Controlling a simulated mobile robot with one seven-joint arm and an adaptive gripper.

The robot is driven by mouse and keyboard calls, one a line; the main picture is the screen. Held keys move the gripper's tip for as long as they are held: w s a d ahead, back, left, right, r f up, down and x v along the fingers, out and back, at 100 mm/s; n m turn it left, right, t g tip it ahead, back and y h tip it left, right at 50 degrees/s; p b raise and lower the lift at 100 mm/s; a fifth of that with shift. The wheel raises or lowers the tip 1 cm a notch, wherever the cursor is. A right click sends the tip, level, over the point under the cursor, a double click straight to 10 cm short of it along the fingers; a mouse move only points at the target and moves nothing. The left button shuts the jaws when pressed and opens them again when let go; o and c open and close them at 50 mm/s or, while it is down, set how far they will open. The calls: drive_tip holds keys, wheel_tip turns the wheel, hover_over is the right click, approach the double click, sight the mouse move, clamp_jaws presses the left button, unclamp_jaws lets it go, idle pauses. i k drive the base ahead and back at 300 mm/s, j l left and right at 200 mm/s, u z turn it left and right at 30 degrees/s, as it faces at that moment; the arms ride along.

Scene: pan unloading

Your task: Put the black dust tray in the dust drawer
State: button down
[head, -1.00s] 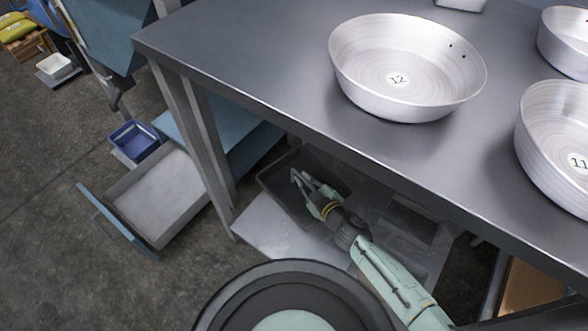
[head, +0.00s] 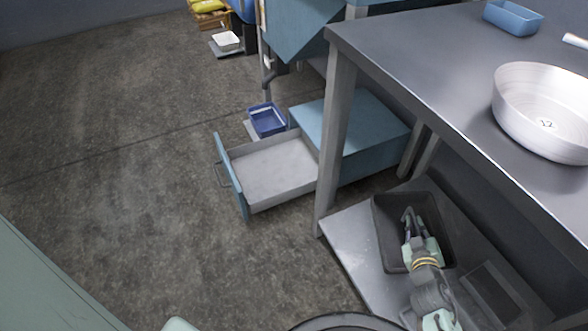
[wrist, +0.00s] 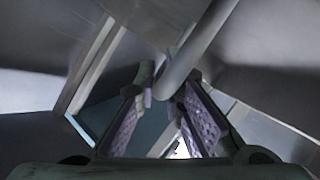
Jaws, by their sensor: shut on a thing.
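The black dust tray (head: 388,240) is a dark rectangular open tray at the lower right of the head view, over the grey lower shelf under the table. My gripper (head: 410,219) reaches over it and is shut on it; the exact contact is hard to see. In the wrist view, a grey rounded bar (wrist: 198,42) passes by my fingertips. Whether the tray rests on the shelf or is raised cannot be told. The dust drawer (head: 268,172) stands pulled out on the floor left of the table, with a pale, empty inside and a blue front (head: 231,178).
The metal table (head: 440,70) overhangs the shelf (head: 345,245), and its leg (head: 335,140) stands between tray and drawer. A small blue bin (head: 267,119) is behind the drawer. The floor at left is clear.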

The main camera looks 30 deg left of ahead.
sight(279, 172)
drive_tip(key=k+u, duration=0.15)
drive_tip(key=u, duration=0.25)
drive_tip(key=k+u, duration=0.1)
drive_tip(key=u, duration=0.3)
drive_tip(key=j+u, duration=0.1)
drive_tip(key=u, duration=1.25)
drive_tip(key=i+l+u, duration=0.1)
drive_tip(key=i+l, duration=0.15)
drive_tip(key=i, duration=0.2)
drive_tip(key=i+l+u, duration=0.15)
drive_tip(key=i, duration=0.35)
drive_tip(key=i+l, duration=0.15)
drive_tip(key=i, duration=0.25)
drive_tip(key=i+l, duration=0.2)
drive_tip(key=i, duration=0.15)
drive_tip(key=i+l, duration=0.15)
drive_tip(key=i, duration=1.55)
drive_tip(key=i+j+z, duration=0.2)
drive_tip(key=i, duration=1)
drive_tip(key=z, duration=2.65)
drive_tip(key=i+j, duration=0.05)
drive_tip(key=j, duration=0.05)
